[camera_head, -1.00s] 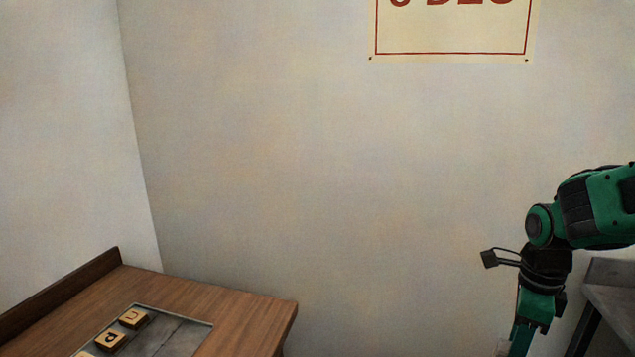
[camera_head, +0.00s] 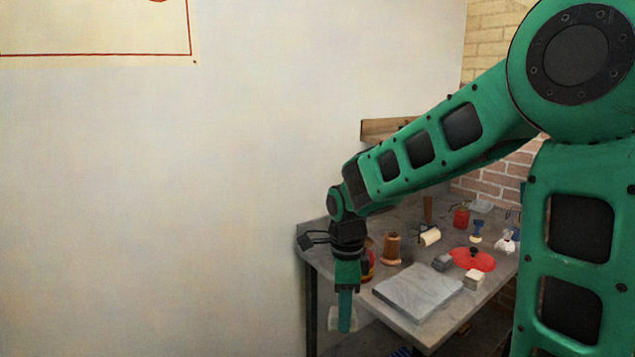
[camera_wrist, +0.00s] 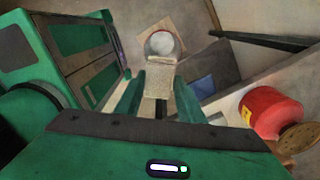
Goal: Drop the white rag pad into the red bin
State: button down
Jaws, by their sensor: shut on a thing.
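My gripper (camera_head: 345,312) points down beside the left edge of the grey table. It is shut on the white rag pad (camera_head: 334,320), which shows pale behind the fingers and partly hidden by them. In the wrist view my gripper (camera_wrist: 158,98) holds the pad (camera_wrist: 160,76) between its green fingers. Beyond the pad, lower down, is a round, pale opening with a reddish rim (camera_wrist: 162,42) on a tan square; I cannot tell whether it is the red bin. No red bin is clear in the head view.
The grey table (camera_head: 312,245) holds a stone slab (camera_head: 418,290), a wooden spool (camera_head: 392,250), a red lid-like disc (camera_head: 472,259) and small tools. A red can (camera_wrist: 268,108) stands near my gripper in the wrist view. Open space lies left of the table.

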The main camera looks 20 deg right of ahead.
jog(key=shift+d, duration=0.1)
jog(key=shift+f, duration=0.15)
notch_tip(320, 180, down, 30)
jog(key=m, duration=0.1)
jog(key=shift+s+a+f, duration=0.2)
jog(key=shift+s, duration=0.1)
dwell(0.3)
jog(key=c, duration=1.1)
grip_release()
jog(key=shift+r, duration=0.15)
